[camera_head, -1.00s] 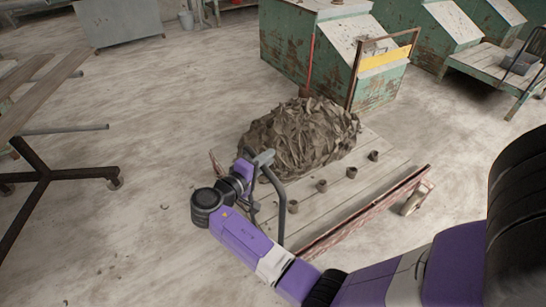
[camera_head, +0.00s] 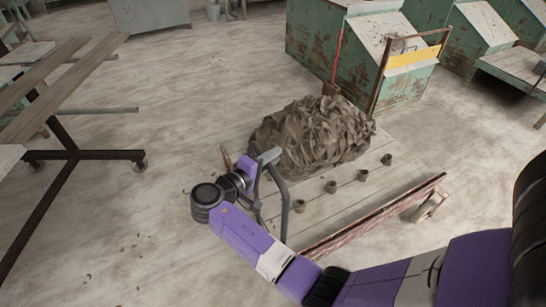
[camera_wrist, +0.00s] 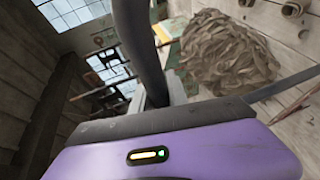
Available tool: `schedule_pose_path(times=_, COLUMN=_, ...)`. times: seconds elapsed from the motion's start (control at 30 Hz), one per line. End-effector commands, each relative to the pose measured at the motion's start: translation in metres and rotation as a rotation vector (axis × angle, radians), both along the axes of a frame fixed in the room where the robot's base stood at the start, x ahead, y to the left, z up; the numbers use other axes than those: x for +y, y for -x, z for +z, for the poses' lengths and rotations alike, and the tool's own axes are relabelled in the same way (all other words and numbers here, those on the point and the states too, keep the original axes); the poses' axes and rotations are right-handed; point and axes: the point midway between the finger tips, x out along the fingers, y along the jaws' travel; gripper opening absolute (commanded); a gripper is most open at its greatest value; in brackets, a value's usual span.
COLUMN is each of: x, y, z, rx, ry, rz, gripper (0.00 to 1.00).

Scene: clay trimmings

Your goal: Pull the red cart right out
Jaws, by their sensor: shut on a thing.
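The red cart (camera_head: 375,216) is low, with red side rails and a pale plank deck. A heap of grey-brown clay trimmings (camera_head: 312,137) covers much of its deck, and it also shows in the wrist view (camera_wrist: 228,52). Several small clay cups (camera_head: 331,187) stand beside the heap. A dark grey bent tube handle (camera_head: 285,205) rises at the cart's near left end. My gripper (camera_head: 264,161) is shut on the upper part of this handle. In the wrist view the tube (camera_wrist: 143,50) rises from the jaws; the fingertips' contact is hidden.
Green worn bins (camera_head: 335,50) stand behind the cart, with a yellow-panelled rusty frame (camera_head: 412,58) beside them. A wheeled dark metal stand (camera_head: 75,154) with long planks is at left. A green flat trolley (camera_head: 515,68) is at far right. Pale floor (camera_head: 180,120) between stand and cart is clear.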

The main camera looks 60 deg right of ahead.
Motion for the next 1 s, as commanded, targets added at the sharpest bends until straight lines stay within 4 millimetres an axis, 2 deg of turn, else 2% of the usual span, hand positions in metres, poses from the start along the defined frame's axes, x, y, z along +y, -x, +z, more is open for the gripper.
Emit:
schedule_pose_path(times=0.03, x=0.001, y=0.000, z=-0.002, rx=0.001, ry=-0.003, rz=0.002, gripper=0.24)
schedule_pose_path(times=0.13, x=0.000, y=0.000, z=-0.001, rx=0.001, ry=-0.003, rz=0.002, gripper=0.41)
schedule_pose_path(times=0.5, x=0.004, y=-0.001, z=0.000, rx=0.000, ry=-0.001, rz=0.002, gripper=0.41)
schedule_pose_path(times=0.57, x=0.009, y=-0.002, z=0.001, rx=-0.001, ry=-0.001, rz=0.003, gripper=0.41)
schedule_pose_path(times=0.9, x=0.061, y=-0.011, z=0.010, rx=0.000, ry=-0.001, rz=0.005, gripper=0.41)
schedule_pose_path(times=1.0, x=0.070, y=-0.012, z=0.012, rx=0.000, ry=-0.001, rz=0.002, gripper=0.41)
